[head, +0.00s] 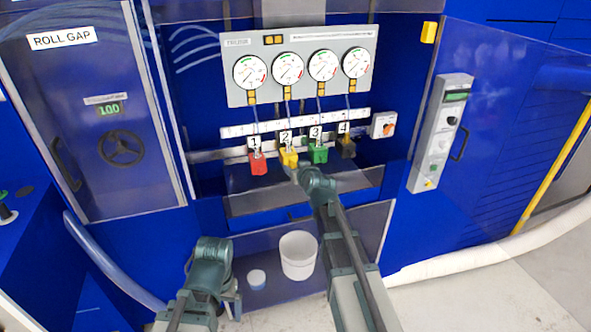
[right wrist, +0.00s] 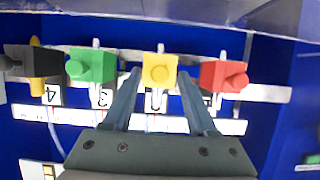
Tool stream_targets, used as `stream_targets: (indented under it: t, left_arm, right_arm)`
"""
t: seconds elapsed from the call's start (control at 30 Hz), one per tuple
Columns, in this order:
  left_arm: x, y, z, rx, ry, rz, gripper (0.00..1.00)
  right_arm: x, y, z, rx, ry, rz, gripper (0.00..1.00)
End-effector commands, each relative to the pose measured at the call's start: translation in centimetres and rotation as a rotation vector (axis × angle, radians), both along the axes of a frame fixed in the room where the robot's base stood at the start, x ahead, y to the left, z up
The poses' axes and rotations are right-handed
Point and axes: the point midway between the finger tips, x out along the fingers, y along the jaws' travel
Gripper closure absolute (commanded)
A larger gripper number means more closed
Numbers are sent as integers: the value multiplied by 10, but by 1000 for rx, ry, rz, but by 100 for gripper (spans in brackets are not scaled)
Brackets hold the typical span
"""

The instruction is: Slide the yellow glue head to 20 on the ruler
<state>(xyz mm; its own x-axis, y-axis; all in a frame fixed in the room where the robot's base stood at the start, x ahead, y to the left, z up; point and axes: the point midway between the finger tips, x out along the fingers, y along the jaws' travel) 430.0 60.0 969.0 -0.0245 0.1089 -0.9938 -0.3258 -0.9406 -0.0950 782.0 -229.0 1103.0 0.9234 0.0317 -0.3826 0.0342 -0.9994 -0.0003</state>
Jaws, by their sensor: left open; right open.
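The yellow glue head (head: 289,158), labelled 2, hangs on a rail between the red head (head: 258,164) and the green head (head: 318,153). The white ruler strip (head: 230,131) runs above the heads; its numbers are too small to read. My right gripper (head: 302,171) is at the yellow head. In the right wrist view, which is upside down, its open fingers (right wrist: 160,78) stand on either side of the yellow head (right wrist: 159,70), with small gaps visible. The ruler (right wrist: 85,116) is partly hidden by the fingers. My left gripper (head: 212,265) is open, low and away from the heads.
A black head (head: 347,148) is at the right end of the row. A panel of several gauges (head: 236,92) is above. A control box (head: 440,130) is on the right.

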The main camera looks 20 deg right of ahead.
Motion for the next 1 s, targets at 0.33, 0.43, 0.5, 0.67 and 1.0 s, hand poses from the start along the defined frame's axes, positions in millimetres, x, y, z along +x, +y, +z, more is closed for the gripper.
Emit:
stream_targets:
  t: [0.33, 0.43, 0.5, 0.67, 1.0]
  left_arm:
    - [0, 0, 0, 0, 0, 0, 7]
    - [0, 0, 0, 0, 0, 0, 7]
    - [0, 0, 0, 0, 0, 0, 7]
    - [0, 0, 0, 0, 0, 0, 7]
    - [0, 0, 0, 0, 0, 0, 7]
  right_arm:
    - [0, 0, 0, 0, 0, 0, 81]
    - [0, 0, 0, 0, 0, 0, 99]
    - [0, 0, 0, 0, 0, 0, 100]
    - [0, 0, 0, 0, 0, 0, 100]
    - [0, 0, 0, 0, 0, 0, 100]
